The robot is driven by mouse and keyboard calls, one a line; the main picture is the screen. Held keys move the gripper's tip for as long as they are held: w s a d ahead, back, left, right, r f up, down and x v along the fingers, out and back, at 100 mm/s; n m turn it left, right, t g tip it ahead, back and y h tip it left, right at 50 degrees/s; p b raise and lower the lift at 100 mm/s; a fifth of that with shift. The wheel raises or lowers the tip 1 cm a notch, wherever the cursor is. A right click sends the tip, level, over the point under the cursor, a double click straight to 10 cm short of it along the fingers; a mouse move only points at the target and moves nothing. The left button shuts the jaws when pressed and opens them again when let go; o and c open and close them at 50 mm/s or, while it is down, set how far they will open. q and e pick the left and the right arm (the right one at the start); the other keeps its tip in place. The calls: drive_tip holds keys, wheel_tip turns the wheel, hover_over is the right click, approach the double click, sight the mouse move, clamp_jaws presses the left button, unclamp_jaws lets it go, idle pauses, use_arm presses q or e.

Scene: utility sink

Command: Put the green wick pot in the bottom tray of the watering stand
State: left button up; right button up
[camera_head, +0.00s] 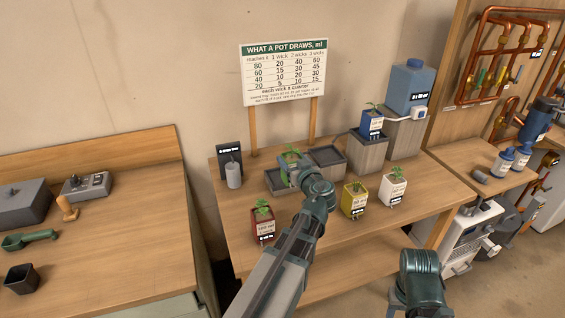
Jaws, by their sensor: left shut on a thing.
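The green wick pot (284,166), with a small seedling, is partly hidden behind my left gripper (299,172), which is shut on it. The pot is at the bottom tray (269,188), the low grey tray at the left of the watering stand. I cannot tell whether the pot touches the tray floor. The middle tray (327,157) stands to its right and looks empty. A blue pot (371,125) sits in the highest tray at the right. My right arm shows at the lower right, but its gripper is not in view.
A red pot (263,226), a yellow pot (354,200) and a white pot (392,187) stand on the table in front of the stand. A blue water tank (411,88) stands behind right. A sign (286,72) rises behind. A grey cylinder (233,174) is at left.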

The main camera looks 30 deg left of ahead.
use_arm(q)
drive_tip(key=x, duration=0.5)
drive_tip(key=shift+a+r, duration=0.15)
drive_tip(key=shift+a, duration=0.25)
drive_tip(key=shift+a, duration=0.1)
drive_tip(key=f+b, duration=0.3)
drive_tip(key=b, duration=0.1)
drive_tip(key=shift+w+a+f, duration=0.3)
drive_tip(key=shift+w+a, duration=0.05)
drive_tip(key=shift+a, duration=0.05)
drive_tip(key=shift+f, duration=0.1)
drive_tip(key=shift+f, duration=0.15)
drive_tip(key=o, duration=1.5)
